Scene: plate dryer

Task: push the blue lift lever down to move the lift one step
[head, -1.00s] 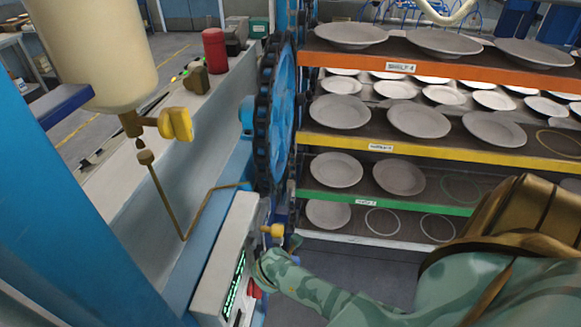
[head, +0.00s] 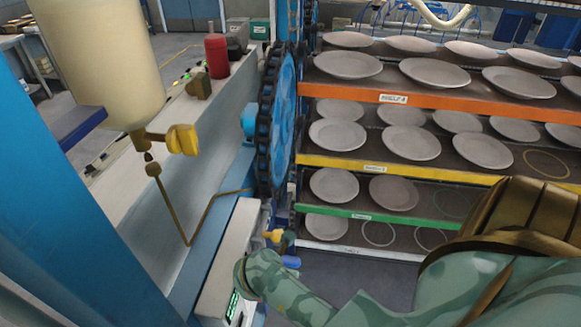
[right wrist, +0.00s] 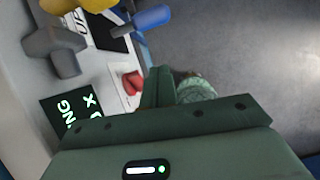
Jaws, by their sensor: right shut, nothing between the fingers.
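The blue lift lever (right wrist: 150,18) sticks out from the control panel (right wrist: 22,95) at the top of the right wrist view. Its blue handle also shows in the head view (head: 290,262), below a yellow knob (head: 274,237). My right gripper (right wrist: 163,76) is shut and empty. Its fingertips are beside the panel edge, below the lever in the wrist picture, with a visible gap to it. In the head view my right forearm and wrist reach to the panel, and the fingers are hidden there. My left gripper is not in view.
A red button (right wrist: 132,83) sits close to my right fingertips, with a grey knob (right wrist: 54,42) and a lit green display (right wrist: 72,118) to the left. The plate rack (head: 440,177) and chain wheel (head: 278,120) stand behind. Open floor (right wrist: 245,60) lies right of the panel.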

